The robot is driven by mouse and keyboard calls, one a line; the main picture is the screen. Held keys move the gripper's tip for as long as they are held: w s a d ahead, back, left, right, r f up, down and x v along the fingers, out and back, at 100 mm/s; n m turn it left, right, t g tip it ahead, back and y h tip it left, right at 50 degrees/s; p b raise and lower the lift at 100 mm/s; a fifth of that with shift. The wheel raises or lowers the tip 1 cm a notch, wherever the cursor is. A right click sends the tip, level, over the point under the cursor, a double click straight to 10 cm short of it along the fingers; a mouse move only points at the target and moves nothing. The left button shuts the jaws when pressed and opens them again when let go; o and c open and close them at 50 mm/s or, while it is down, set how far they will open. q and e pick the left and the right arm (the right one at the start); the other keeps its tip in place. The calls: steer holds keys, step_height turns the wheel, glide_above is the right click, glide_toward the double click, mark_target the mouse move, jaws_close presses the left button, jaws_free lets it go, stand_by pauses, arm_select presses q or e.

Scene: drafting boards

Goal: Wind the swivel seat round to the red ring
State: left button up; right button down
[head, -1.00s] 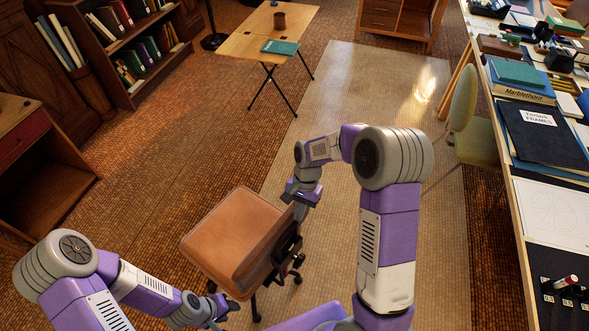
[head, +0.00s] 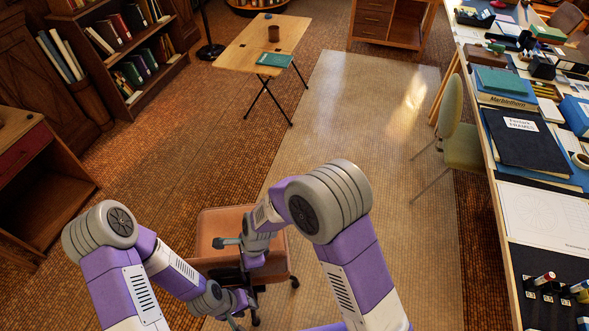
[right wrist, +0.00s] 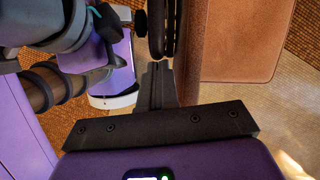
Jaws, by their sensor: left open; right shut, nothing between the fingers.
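The swivel seat (head: 215,225) is a brown leather chair on dark castors, low in the head view. My arms hide much of its near side. In the right wrist view its brown leather (right wrist: 240,40) fills the upper right, beside dark upright parts. My left gripper (head: 238,318) is open at the chair's near side. My right gripper (right wrist: 160,85) is shut and empty, its fingers pointing at the dark parts beside the leather; whether they touch cannot be told. In the head view my right wrist is over the seat. No red ring shows.
A long cluttered table (head: 508,250) runs down the right side, with a pale green chair (head: 460,140) by it. A small folding table (head: 238,58) stands at the back. A bookcase (head: 160,80) and a desk (head: 70,185) are at left. The pale mat (head: 350,120) is clear ahead.

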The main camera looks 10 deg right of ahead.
mark_target(224, 270)
steer(key=a, duration=0.1)
steer(key=a+m+p, duration=0.1)
steer(key=s+a+m, duration=0.1)
steer(key=a, duration=0.1)
steer(key=shift+r+t+p, duration=0.2)
steer(key=shift+t+p, duration=0.1)
steer(key=shift+a+f+m+p, duration=0.15)
steer(key=shift+a+m+p, duration=0.35)
steer(key=shift+a, duration=0.65)
steer(key=d, duration=0.2)
steer(key=d+r, duration=0.1)
steer(key=d, duration=0.1)
steer(key=shift+s+d+r, duration=0.1)
steer(key=shift+d+r, duration=0.05)
steer(key=shift+r, duration=0.05)
steer(key=p+v, duration=0.3)
steer(key=v, duration=0.6)
steer(key=shift+r, duration=0.2)
